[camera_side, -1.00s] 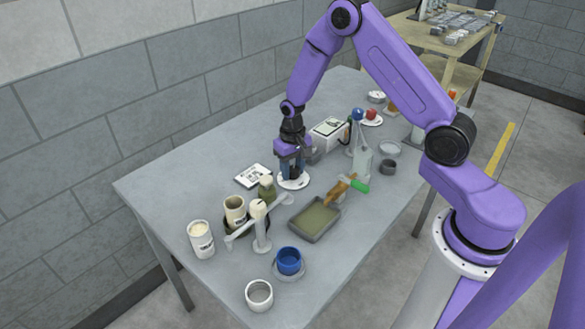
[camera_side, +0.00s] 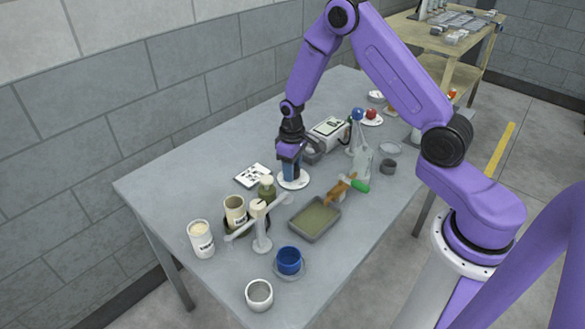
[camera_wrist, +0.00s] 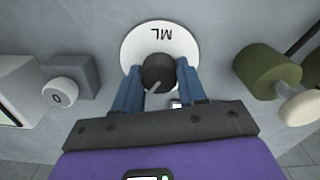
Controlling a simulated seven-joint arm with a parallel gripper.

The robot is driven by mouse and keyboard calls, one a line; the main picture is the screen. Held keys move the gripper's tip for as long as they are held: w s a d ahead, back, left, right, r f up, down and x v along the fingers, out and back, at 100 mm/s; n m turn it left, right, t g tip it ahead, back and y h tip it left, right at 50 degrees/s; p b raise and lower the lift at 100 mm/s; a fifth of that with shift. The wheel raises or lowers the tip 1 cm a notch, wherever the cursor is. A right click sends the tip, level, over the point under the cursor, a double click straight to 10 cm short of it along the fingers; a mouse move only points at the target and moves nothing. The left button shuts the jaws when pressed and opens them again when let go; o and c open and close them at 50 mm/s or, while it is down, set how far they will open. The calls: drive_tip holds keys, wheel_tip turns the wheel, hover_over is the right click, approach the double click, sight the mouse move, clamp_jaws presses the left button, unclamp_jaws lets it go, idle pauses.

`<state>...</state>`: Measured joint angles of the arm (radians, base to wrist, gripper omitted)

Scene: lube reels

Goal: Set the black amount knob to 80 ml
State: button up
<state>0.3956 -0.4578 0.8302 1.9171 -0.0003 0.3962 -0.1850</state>
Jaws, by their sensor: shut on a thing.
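The black amount knob (camera_wrist: 158,70) stands in the middle of a round white dial plate (camera_wrist: 140,47) marked "ML", which reads upside down in the wrist view. A pale pointer line on the knob points down and to the left there. My gripper (camera_wrist: 160,80) is shut on the knob, one blue finger on each side. The fingers and palm cover the lower part of the dial, and I cannot read its numbers. In the side view the dial plate (camera_side: 296,183) lies on the table under my gripper (camera_side: 291,173), which hides the knob.
An olive pump bottle (camera_wrist: 272,72) stands right of the dial in the wrist view, and a grey box with a white round knob (camera_wrist: 62,92) stands left. In the side view a balance stand (camera_side: 261,225), grey tray (camera_side: 314,220) and white card (camera_side: 252,175) are near.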

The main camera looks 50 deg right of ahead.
drive_tip(key=shift+w+n, duration=0.15)
drive_tip(key=shift+n, duration=0.85)
drive_tip(key=o, duration=1)
drive_tip(key=shift+r, duration=0.15)
wheel_tip(320, 180, up, 17)
drive_tip(key=shift+a+r, duration=0.1)
